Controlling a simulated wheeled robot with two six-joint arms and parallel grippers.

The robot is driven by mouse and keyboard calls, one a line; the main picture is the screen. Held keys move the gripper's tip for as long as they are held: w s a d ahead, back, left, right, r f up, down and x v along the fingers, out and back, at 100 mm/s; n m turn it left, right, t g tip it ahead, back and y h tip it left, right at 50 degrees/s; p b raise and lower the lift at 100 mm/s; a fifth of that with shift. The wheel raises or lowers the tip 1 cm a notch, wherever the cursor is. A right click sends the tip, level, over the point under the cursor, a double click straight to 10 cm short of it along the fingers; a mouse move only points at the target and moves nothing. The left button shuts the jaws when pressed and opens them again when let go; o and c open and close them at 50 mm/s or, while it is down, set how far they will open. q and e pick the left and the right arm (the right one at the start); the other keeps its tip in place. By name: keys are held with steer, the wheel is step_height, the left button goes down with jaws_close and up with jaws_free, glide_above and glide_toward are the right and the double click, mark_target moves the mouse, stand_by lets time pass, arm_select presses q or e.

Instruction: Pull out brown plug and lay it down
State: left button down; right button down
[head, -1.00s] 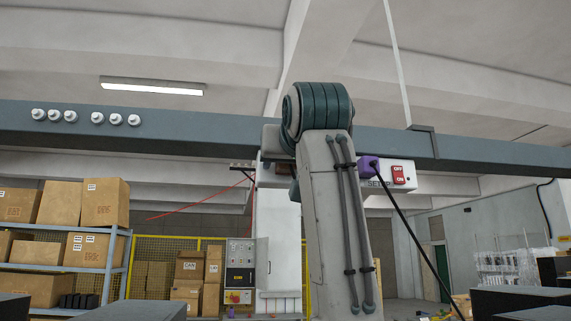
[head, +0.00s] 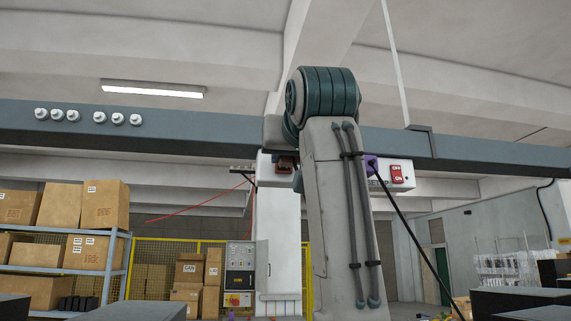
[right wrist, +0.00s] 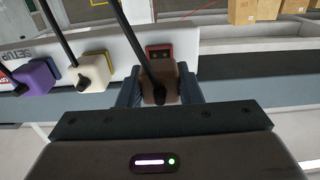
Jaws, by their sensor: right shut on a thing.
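The brown plug (right wrist: 158,91) is between the fingers of my right gripper (right wrist: 160,88) in the right wrist view, with its black cable running upward. The gripper is shut on it. A red socket (right wrist: 167,50) shows just beyond the plug, its face partly visible; the plug appears out of it. My left gripper is not in view.
A purple plug (right wrist: 36,77) and a cream plug (right wrist: 89,79) sit beside it on the white panel (right wrist: 118,48), cables attached. A red switch (head: 397,173) is at the panel's right end. A long grey beam (head: 200,130) runs behind. Shelved boxes (head: 105,205) stand at left.

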steer(key=shift+s+f, duration=0.15)
steer(key=shift+s, duration=0.15)
steer(key=shift+s+b, duration=0.15)
steer(key=shift+b, duration=0.15)
steer(key=shift+s+d+b, duration=0.15)
steer(key=shift+s+b, duration=0.1)
steer(key=shift+s, duration=0.35)
steer(key=shift+s+d+b, duration=0.15)
steer(key=shift+s+b, duration=0.05)
steer(key=shift+s, duration=0.35)
steer(key=shift+s, duration=0.1)
